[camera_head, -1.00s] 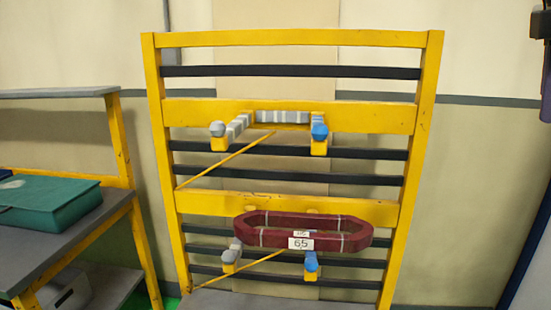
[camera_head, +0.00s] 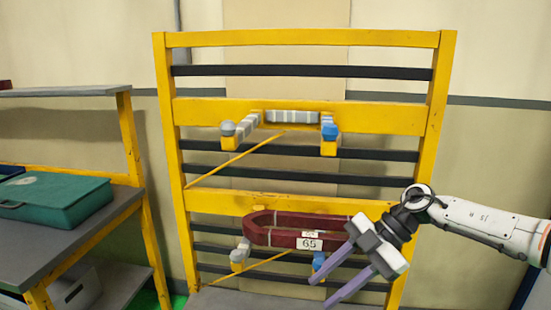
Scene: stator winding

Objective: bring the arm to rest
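My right gripper (camera_head: 332,274) comes in from the right, in front of the lower right part of the yellow rack (camera_head: 304,40). Its two purple fingers are spread apart with nothing between them. A dark red coil (camera_head: 280,236) with white tags, one reading 65, rests on the rack's lower pair of pegs. My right gripper and wrist hide the coil's right end. My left gripper is not in view.
The rack's upper pegs, with a grey tip (camera_head: 228,128) and a blue tip (camera_head: 330,131), hold no coil. A workbench (camera_head: 85,246) with a green case (camera_head: 54,199) stands at the left. A beige wall is behind.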

